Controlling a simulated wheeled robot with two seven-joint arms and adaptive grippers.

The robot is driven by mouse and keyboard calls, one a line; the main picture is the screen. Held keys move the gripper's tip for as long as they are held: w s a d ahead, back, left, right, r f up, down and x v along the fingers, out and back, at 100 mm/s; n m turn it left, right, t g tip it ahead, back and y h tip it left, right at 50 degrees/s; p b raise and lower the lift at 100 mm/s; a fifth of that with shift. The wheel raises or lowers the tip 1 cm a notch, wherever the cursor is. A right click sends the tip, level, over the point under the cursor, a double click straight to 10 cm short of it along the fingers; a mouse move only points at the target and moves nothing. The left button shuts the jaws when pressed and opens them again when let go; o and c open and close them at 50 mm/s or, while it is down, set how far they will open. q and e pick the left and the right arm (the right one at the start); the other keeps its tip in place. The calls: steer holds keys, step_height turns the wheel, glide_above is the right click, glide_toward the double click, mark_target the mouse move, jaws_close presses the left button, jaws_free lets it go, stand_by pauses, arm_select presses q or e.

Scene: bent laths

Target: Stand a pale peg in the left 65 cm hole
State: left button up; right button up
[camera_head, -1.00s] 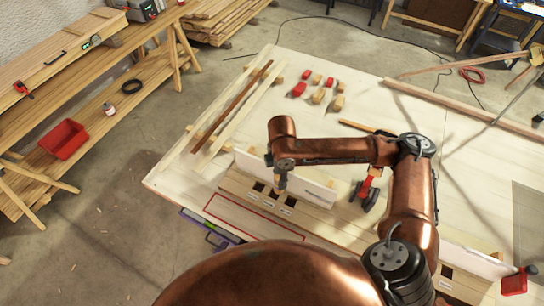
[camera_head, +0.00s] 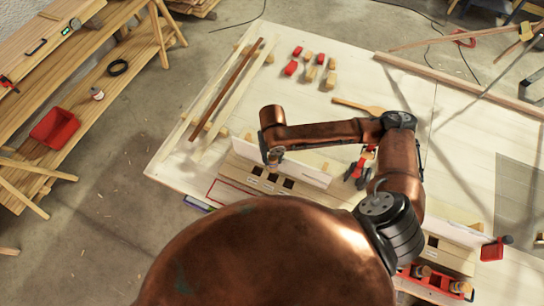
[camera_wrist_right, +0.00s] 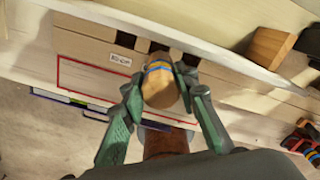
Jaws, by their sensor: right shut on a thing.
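A pale peg (camera_wrist_right: 160,88) with blue and yellow bands is in my right gripper (camera_wrist_right: 160,96), whose two green fingers are shut on its sides. The peg's end faces the wrist camera, and its far end is hidden. In the head view my right gripper (camera_head: 274,158) is over the back edge of the plank with the holes (camera_head: 238,168). Dark square holes show there, including a left one (camera_head: 257,170) and a right one (camera_head: 288,182), with small labels too small to read. In the wrist view the peg overlaps the hole row.
A pale upright board (camera_head: 312,172) runs behind the holes. A red and black tool (camera_head: 359,168) stands to the right. Red and pale blocks (camera_head: 310,75) lie farther back. A red rack (camera_head: 430,282) holds pale pegs at the lower right.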

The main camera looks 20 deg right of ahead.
steer(key=shift+f+b, duration=1.85)
step_height(320, 180, down, 3)
steer(key=b, duration=0.3)
steer(key=shift+f+b, duration=0.2)
steer(key=shift+b, duration=0.15)
steer(key=shift+f, duration=0.5)
steer(key=shift+f+b, duration=0.4)
steer(key=shift+f, duration=1.1)
steer(key=o, duration=1.3)
steer(key=shift+c, duration=0.2)
steer(key=shift+r, duration=0.15)
